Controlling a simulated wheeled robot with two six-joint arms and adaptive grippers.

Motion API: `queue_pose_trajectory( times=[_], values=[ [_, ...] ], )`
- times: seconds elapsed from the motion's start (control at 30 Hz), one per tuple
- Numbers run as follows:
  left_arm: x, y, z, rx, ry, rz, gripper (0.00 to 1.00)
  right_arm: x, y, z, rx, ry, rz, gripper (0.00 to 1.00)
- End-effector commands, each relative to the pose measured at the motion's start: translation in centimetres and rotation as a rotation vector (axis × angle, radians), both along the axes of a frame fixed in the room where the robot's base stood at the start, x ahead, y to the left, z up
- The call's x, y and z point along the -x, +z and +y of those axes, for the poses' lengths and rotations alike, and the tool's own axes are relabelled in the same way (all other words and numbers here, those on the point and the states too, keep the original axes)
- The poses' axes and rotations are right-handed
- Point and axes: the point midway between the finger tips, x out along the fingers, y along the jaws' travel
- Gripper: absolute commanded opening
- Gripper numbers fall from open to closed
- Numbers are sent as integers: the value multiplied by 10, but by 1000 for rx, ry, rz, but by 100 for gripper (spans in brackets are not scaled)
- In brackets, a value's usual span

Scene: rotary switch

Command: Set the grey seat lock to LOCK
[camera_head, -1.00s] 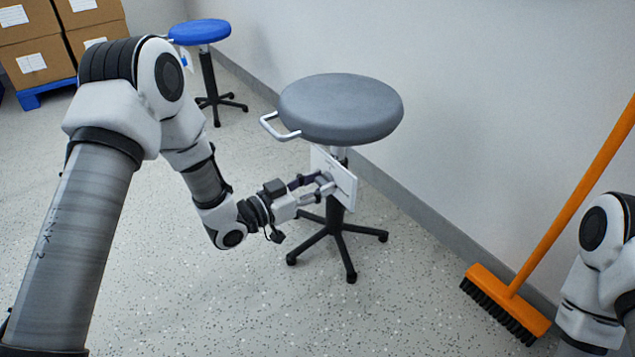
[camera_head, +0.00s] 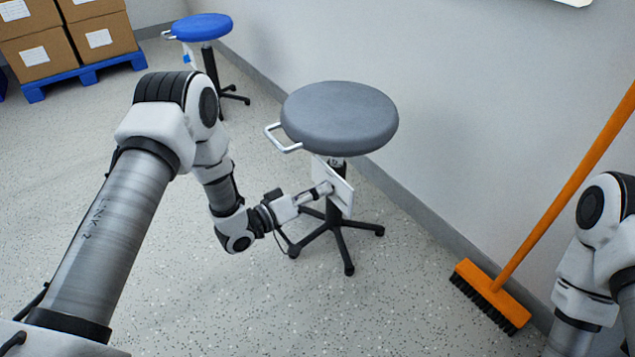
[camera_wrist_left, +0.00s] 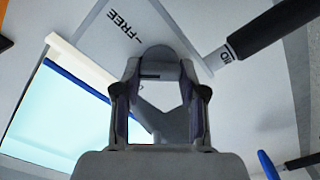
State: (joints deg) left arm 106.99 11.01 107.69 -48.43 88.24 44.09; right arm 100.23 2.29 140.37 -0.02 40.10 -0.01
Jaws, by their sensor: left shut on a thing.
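The grey stool (camera_head: 340,117) has a pale plate (camera_head: 343,198) on its column below the seat. My left gripper (camera_head: 322,190) reaches this plate from the left, at the knob on its face. In the left wrist view, the two fingers (camera_wrist_left: 158,95) are shut on the grey lock knob (camera_wrist_left: 157,60). The word FREE with a tick mark shows on the plate (camera_wrist_left: 185,25), above and left of the knob. The LOCK mark is not readable, and the knob's exact pointing is partly hidden by the fingers. My right gripper is out of view; only its arm shows at the right.
A blue stool (camera_head: 203,28) stands behind at the upper left, near boxes (camera_head: 35,55) on a blue pallet (camera_head: 90,75). An orange broom (camera_head: 555,205) leans on the wall at the right. The floor (camera_head: 230,300) in front is clear.

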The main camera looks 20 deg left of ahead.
Motion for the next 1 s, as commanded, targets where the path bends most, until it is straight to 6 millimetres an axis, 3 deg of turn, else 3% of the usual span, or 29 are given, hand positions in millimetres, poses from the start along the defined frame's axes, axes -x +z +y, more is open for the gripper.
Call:
queue_pose_trajectory(
  times=[0.4,1.0],
  values=[
    [0,1,0,307,0,241,6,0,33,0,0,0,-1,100],
    [-1,-2,1,586,0,456,6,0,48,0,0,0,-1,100]
  ],
)
